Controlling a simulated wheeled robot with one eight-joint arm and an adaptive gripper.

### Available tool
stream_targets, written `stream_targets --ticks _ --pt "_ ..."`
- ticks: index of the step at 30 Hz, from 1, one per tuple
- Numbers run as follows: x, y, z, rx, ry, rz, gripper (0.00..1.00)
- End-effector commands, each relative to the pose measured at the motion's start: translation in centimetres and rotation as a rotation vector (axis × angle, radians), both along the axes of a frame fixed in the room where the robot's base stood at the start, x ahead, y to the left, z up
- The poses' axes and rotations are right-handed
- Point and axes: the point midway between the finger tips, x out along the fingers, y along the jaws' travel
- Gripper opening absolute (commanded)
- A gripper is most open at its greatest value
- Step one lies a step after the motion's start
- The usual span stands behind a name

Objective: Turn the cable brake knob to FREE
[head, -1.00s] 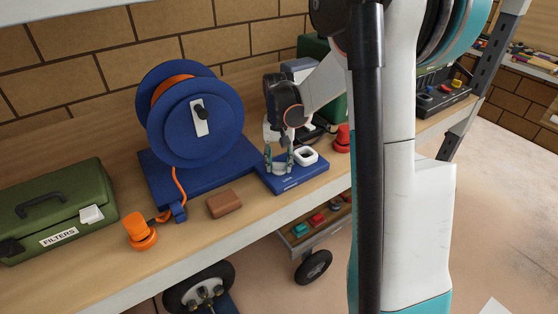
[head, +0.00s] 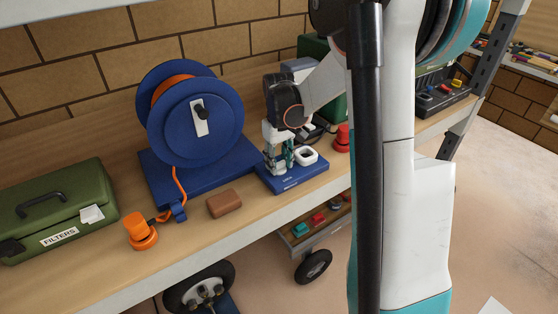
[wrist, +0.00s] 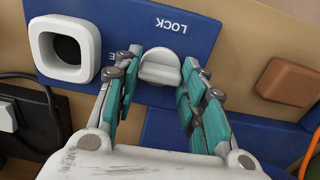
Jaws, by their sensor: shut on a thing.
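The cable brake knob (wrist: 160,68) is a pale grey knob on a blue base plate (wrist: 112,22), seen in the wrist view. The plate reads LOCK, upside down in this view, at the knob's far side. Another label at the knob's left is mostly hidden by a finger, with only an E showing. My gripper (wrist: 163,62) has its teal fingers on both sides of the knob and is shut on it.
A white square socket (head: 305,156) stands on the plate beside the knob. A blue cable reel (head: 215,140), a brown block (head: 223,203), an orange knob-like piece (head: 140,230), a green FILTERS box (head: 60,215) and a red piece (head: 342,138) share the bench.

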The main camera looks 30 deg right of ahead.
Motion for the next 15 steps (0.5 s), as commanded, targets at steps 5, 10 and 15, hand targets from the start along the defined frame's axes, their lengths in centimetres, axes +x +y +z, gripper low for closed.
stream_targets --ticks 5,10,15 --pt "0.02 0.0 -0.01 0.0 0.0 0.013 0.14" --pt "0.01 0.0 -0.01 0.0 0.0 0.013 0.14" --pt "0.01 0.0 -0.01 0.0 0.0 0.013 0.47"
